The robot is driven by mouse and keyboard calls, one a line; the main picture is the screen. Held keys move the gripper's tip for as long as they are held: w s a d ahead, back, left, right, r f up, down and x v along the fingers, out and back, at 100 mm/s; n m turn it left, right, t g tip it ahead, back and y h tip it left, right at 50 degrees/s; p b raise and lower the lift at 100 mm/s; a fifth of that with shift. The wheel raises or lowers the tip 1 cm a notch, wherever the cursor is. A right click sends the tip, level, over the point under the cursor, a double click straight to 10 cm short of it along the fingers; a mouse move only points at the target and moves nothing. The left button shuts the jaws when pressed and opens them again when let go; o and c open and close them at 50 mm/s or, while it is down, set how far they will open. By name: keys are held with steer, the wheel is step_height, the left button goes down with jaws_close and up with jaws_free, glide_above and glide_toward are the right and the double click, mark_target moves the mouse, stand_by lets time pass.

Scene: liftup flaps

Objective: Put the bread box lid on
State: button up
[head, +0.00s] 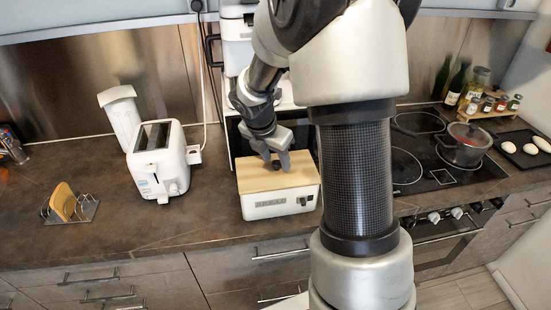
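The bread box (279,204) is a white box with "BREAD" on its front and stands on the counter in the head view. Its light wooden lid (290,181) lies on top of the box and appears to cover it; I cannot tell whether it is fully seated. A small dark knob (276,165) shows on the lid. My gripper (277,166) is just above the lid, pointing down, with its grey fingers on either side of the knob. The fingers look spread, but whether they touch the knob is too small to tell.
A white toaster (157,165) and a toast rack (75,208) with bread stand to the left. A white appliance is behind my gripper. A stove (430,170) with a pot (464,145) is to the right. The counter between toaster and bread box is clear.

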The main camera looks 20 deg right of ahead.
steer(key=p+v, duration=0.1)
steer(key=v, duration=1.6)
steer(key=shift+r+p, duration=0.2)
steer(key=shift+p, duration=0.15)
steer(key=shift+s, duration=0.1)
steer(key=s+a+r+m+t+y, duration=0.1)
steer(key=s+a+r+m, duration=0.1)
steer(key=s+m, duration=0.8)
steer(key=s+a+r+m+t+y, duration=0.2)
steer(key=s+a+m, duration=0.1)
steer(key=s+m, duration=0.7)
steer(key=shift+r+m, duration=0.2)
steer(key=shift+m, duration=2.1)
